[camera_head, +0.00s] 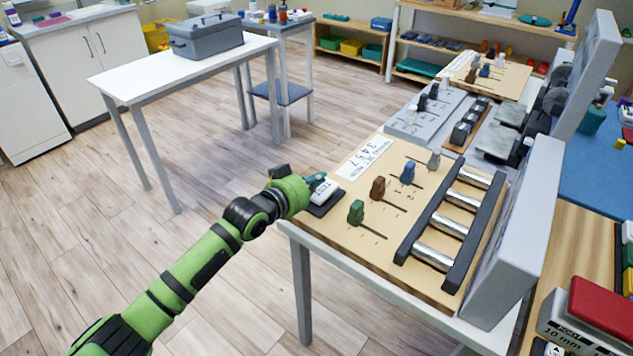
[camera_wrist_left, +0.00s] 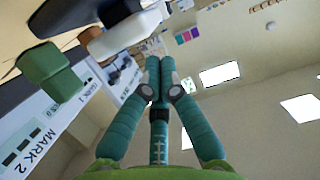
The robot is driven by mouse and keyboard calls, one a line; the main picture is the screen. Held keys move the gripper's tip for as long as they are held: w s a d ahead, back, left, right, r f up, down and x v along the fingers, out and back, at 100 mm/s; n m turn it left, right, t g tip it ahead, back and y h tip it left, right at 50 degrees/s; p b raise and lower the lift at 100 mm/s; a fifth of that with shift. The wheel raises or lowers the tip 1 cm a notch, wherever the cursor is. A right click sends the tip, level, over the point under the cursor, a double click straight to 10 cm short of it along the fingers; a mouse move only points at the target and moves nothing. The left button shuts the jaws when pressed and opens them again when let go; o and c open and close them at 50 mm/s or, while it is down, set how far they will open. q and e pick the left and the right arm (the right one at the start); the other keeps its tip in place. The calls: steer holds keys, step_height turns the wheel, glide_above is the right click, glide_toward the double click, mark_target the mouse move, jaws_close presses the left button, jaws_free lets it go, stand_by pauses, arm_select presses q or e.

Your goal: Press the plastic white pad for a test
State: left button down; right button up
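The white pad (camera_head: 324,191), with dark lettering on its top, sits on a dark base at the near left corner of a wooden board. My left gripper (camera_head: 317,179) reaches it from the left, with its teal fingertips at the pad's far edge. I cannot tell whether they touch it. In the left wrist view the two teal fingers (camera_wrist_left: 159,65) are together, with nothing seen between them. A white block on a dark base, likely the pad (camera_wrist_left: 128,38), shows just left of the fingertips there. My right gripper is in neither view.
The board (camera_head: 345,222) carries green (camera_head: 356,212), brown (camera_head: 378,188), blue (camera_head: 408,172) and grey (camera_head: 434,160) slider knobs, and a rack of metal rollers (camera_head: 448,227). A grey upright panel (camera_head: 515,235) stands at right. A white table (camera_head: 125,82) with a grey case (camera_head: 206,37) stands behind.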

mark_target(316, 193)
arm_select(q)
steer(key=shift+f, duration=0.6)
step_height(316, 193, down, 3)
steer(key=shift+r+b, duration=0.15)
steer(key=shift+b, duration=0.9)
steer(key=shift+s, duration=0.1)
